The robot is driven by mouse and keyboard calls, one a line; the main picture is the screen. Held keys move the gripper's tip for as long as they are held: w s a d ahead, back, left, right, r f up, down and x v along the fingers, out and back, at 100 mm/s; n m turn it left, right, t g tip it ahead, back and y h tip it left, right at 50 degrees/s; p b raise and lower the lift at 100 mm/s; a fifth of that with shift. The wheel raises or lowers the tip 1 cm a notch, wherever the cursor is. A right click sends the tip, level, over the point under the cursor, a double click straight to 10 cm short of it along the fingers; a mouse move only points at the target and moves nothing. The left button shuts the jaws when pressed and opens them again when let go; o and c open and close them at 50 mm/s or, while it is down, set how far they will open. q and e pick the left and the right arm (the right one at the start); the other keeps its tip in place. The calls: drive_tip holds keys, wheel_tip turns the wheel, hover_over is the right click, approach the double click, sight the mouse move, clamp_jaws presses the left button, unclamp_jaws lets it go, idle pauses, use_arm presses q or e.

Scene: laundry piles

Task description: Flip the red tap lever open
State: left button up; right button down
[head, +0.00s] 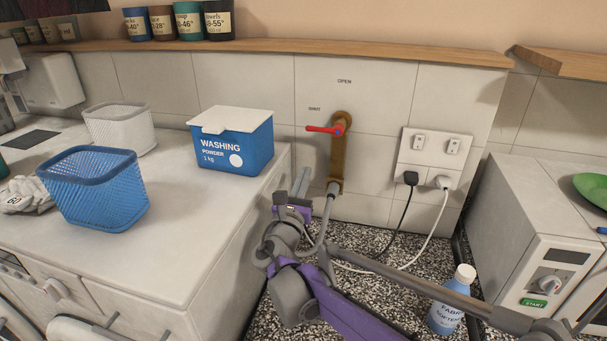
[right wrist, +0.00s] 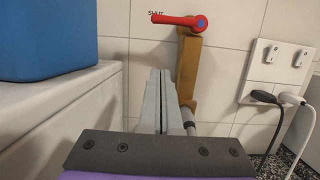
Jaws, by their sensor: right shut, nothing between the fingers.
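The red tap lever (head: 324,129) sits on top of a brass-coloured tap (head: 338,165) fixed to the tiled wall. The lever lies level and points left, toward the SHUT label; the OPEN label is above it. In the right wrist view the red lever (right wrist: 176,20) shows near the top, above the brass tap body (right wrist: 189,68). My right gripper (head: 301,178) is shut and empty, below and left of the lever and apart from it. In the right wrist view its fingers (right wrist: 161,75) stand together, left of the tap body. My left gripper is not in view.
A blue washing powder box (head: 235,143) stands on the counter left of the tap. A socket panel (head: 431,157) with two plugs is to the right. A wooden shelf (head: 280,50) runs above. A fabric softener bottle (head: 449,304) stands on the speckled floor.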

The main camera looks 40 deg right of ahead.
sight(324, 129)
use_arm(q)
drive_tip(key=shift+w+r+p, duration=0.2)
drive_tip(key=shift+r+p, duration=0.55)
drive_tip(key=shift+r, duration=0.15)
use_arm(e)
drive_tip(key=w+d+r, duration=0.4)
drive_tip(key=d+r, duration=0.1)
drive_tip(key=shift+r, duration=0.3)
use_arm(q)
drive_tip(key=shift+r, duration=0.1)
use_arm(e)
drive_tip(key=shift+r, duration=0.1)
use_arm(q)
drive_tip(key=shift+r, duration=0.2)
use_arm(e)
drive_tip(key=shift+w+r+m, duration=0.1)
drive_tip(key=shift+w+m, duration=0.05)
drive_tip(key=shift+m, duration=0.35)
